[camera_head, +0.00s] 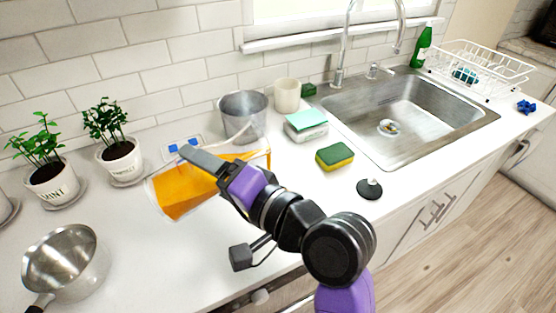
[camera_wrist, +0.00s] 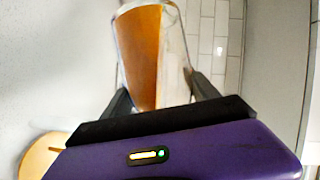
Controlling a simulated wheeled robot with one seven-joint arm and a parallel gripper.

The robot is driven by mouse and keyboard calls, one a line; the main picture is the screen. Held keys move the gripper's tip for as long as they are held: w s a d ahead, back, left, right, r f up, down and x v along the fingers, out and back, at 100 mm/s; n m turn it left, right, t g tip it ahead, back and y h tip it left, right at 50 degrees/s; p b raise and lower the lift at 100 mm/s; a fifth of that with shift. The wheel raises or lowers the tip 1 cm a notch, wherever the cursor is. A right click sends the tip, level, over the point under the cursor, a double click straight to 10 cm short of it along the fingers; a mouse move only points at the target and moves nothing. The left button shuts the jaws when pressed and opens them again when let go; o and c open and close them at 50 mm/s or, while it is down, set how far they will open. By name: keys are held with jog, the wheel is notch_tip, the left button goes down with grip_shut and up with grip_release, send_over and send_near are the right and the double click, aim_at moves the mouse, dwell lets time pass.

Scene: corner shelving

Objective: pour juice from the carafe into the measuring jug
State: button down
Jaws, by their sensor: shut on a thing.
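The glass carafe (camera_head: 177,196) with orange juice is tilted far over on its side above the counter, left of the picture's middle. My gripper (camera_head: 222,178) is shut on it, and the fingers and wrist hide part of it. In the wrist view the carafe (camera_wrist: 140,50) lies between the fingers (camera_wrist: 165,100), with juice along its left side and clear glass on the right. A grey vessel with a handle, apparently the measuring jug (camera_head: 240,112), stands upright on the counter behind the carafe, near the wall. I see no juice stream.
Two potted herbs (camera_head: 52,186) (camera_head: 121,160) stand at the left, with a steel pot (camera_head: 66,262) in front.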

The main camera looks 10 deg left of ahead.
jog(key=shift+w+d+r+m+y, duration=0.2)
jog(key=shift+w+d+m+y, duration=0.1)
jog(key=shift+w+d+m, duration=0.15)
dwell(4.0)
jog(key=shift+s, duration=0.15)
jog(key=shift+s+a+n, duration=0.55)
jog(key=shift+a+n, duration=0.1)
jog(key=shift+a, duration=0.1)
jog(key=shift+w+d+n+h+p, duration=0.15)
jog(key=shift+n+h+p, duration=0.15)
jog(key=shift+h+p, duration=0.2)
jog(key=shift+f, duration=0.1)
jog(key=shift+n+p, duration=0.5)
